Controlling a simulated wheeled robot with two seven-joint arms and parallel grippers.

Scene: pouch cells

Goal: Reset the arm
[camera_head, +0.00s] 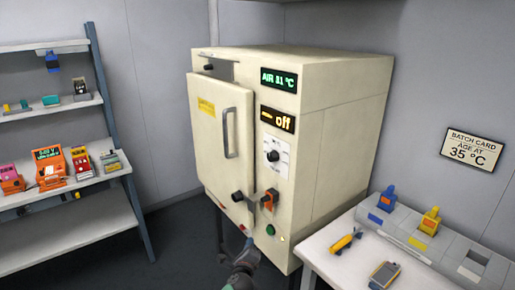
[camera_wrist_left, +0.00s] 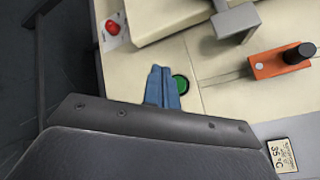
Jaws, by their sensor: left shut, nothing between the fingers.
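My left gripper (camera_head: 248,246) is at the bottom centre of the head view, low in front of the cream oven (camera_head: 335,130). In the left wrist view its blue fingers (camera_wrist_left: 162,88) are shut together and empty. They overlap the edge of the oven's green button (camera_wrist_left: 181,83); I cannot tell whether they touch it. The green button also shows in the head view (camera_head: 270,230). The oven's upper display (camera_head: 279,80) reads AIR 31 °C, though the first digit is unclear, and the lower one (camera_head: 277,119) reads off. My right gripper is not in view.
The oven door (camera_head: 213,150) stands proud of the front, perhaps ajar. An orange latch (camera_head: 269,199) sits beside it. A shelf rack (camera_head: 60,185) with devices stands left. A white table (camera_head: 335,265) at right holds a grey tray (camera_head: 395,232), with pouch-like items and a yellow tool (camera_head: 345,241).

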